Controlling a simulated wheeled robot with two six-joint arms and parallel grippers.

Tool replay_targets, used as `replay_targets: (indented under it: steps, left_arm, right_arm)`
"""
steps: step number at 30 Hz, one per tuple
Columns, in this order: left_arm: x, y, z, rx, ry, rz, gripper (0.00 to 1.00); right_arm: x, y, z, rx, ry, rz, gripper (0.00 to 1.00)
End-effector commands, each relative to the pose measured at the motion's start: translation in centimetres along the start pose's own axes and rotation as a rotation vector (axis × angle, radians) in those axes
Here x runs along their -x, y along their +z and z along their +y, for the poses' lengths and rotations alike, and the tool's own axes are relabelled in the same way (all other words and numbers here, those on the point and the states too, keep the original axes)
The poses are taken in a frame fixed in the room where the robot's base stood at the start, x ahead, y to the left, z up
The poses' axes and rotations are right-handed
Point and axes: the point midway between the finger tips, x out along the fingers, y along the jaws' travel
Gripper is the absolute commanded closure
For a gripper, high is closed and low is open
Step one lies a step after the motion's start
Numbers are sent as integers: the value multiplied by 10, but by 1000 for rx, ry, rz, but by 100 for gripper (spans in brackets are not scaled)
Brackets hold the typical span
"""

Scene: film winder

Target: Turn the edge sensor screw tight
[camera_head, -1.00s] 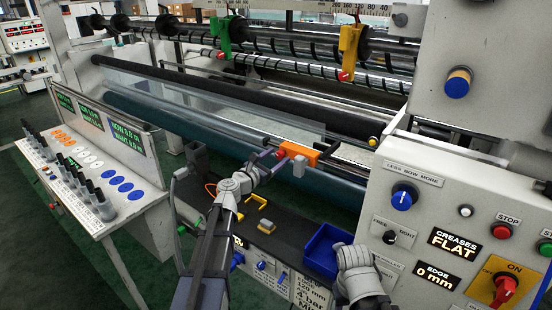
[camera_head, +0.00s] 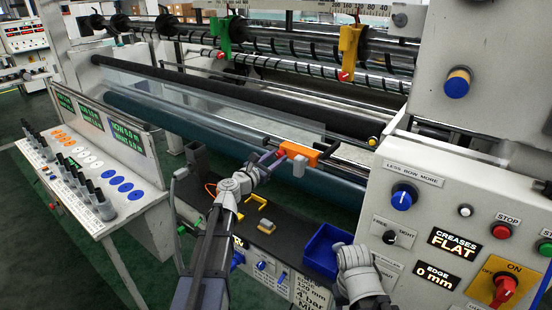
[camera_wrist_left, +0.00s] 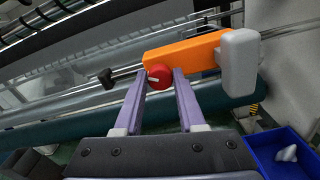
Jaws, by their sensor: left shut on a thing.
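The edge sensor is an orange block (camera_head: 298,153) on a rail in front of the film, with a grey head (camera_wrist_left: 239,55) at its right end in the left wrist view. Its red screw knob (camera_wrist_left: 159,76) has a pale line across its face and sits at the block's left end. My left gripper (camera_wrist_left: 161,74) has its two purple fingers closed on either side of the knob. In the head view my left gripper (camera_head: 270,157) reaches the block's left end, and the knob is mostly hidden there. Part of my right arm shows at the lower right, but its gripper does not.
A blue tray (camera_head: 321,252) stands right of my left arm, with a pale object (camera_wrist_left: 287,153) in it. The control panel (camera_head: 420,205) at right reads "EDGE 0 mm". Rollers and clear film lie behind the sensor.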

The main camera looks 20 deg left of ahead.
Motion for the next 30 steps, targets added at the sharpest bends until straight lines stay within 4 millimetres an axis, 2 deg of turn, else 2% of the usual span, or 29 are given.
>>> replay_targets:
  steps: [11,30]
  left_arm:
    - [0,0,0,-97,-1,0,100]
    - [0,-1,-2,-676,-1,-1,100]
  right_arm:
    - [0,0,0,0,0,0,50]
    - [-1,0,0,0,0,0,50]
